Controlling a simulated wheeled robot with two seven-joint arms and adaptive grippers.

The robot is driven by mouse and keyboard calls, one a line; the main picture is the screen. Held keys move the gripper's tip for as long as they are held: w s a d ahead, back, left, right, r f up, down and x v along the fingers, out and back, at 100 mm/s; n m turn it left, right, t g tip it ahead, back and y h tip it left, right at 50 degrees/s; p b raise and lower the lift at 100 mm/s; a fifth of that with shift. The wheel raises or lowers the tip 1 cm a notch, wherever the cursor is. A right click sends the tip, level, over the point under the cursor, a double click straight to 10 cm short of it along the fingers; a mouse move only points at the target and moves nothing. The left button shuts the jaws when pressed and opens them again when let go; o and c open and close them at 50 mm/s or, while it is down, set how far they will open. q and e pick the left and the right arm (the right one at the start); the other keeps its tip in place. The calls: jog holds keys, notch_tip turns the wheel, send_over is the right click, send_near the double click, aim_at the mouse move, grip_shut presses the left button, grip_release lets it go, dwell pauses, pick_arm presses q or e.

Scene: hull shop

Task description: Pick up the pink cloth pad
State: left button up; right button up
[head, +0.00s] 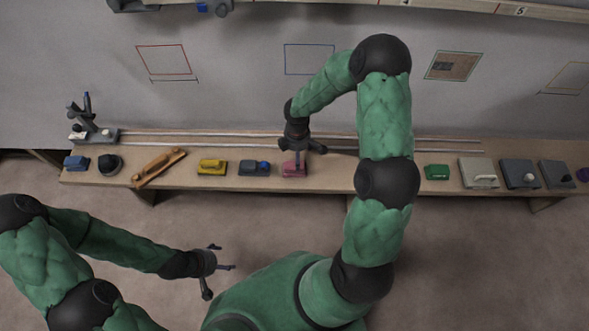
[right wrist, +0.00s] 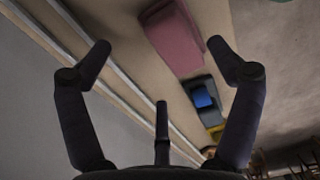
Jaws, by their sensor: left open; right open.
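The pink cloth pad (head: 293,168) lies on the long wooden bench, below the middle of the head view. In the right wrist view the pad (right wrist: 172,37) shows whole or nearly so at the top, ahead of the fingertips. My right gripper (head: 301,146) is over the bench just behind and above the pad, partly covering its back edge in the head view. In the right wrist view its fingers (right wrist: 168,62) are spread with nothing between them. My left gripper (head: 222,268) is open and empty over the floor in front of the bench.
On the bench (head: 330,180), a grey block with a blue part (head: 254,168) and a yellow block (head: 212,167) lie left of the pad. A green block (head: 437,172) and grey pads (head: 519,174) lie to the right. Rails (head: 220,139) run along the back.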

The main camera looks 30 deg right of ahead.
aim_at(294, 163)
jog(key=f+b, duration=0.1)
jog(key=f, duration=0.1)
jog(key=a+f+b, duration=0.1)
jog(key=f, duration=0.1)
jog(key=shift+s+a+f+b, duration=0.1)
jog(key=shift+s+b, duration=0.05)
jog(key=shift+b, duration=0.15)
jog(key=shift+f, duration=0.45)
jog(key=shift+r, duration=0.1)
jog(key=c, duration=1.3)
